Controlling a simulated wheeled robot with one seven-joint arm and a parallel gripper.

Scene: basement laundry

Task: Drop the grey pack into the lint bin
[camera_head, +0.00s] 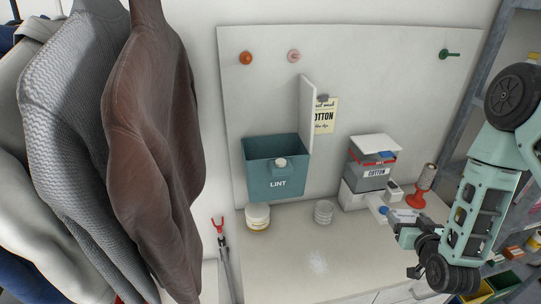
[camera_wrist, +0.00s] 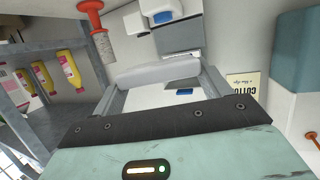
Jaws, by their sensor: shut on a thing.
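The lint bin (camera_head: 262,183) is a teal open-topped box marked LINT, fixed to the pale back board, left of my gripper. Its teal side also shows at the right edge of the wrist view (camera_wrist: 302,48). My gripper (camera_head: 396,216) is at the right, above the bench and right of and below the bin. It is shut on the pale grey pack, which shows between the fingers in the wrist view (camera_wrist: 165,73). In the head view the gripper partly hides the pack. The pack is well apart from the bin.
A red-based spool (camera_head: 418,198) is close behind the gripper. A white panel (camera_head: 306,108) juts out beside the bin. A jar (camera_head: 257,216) and stacked cups (camera_head: 323,212) stand below. Coats (camera_head: 150,110) hang left.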

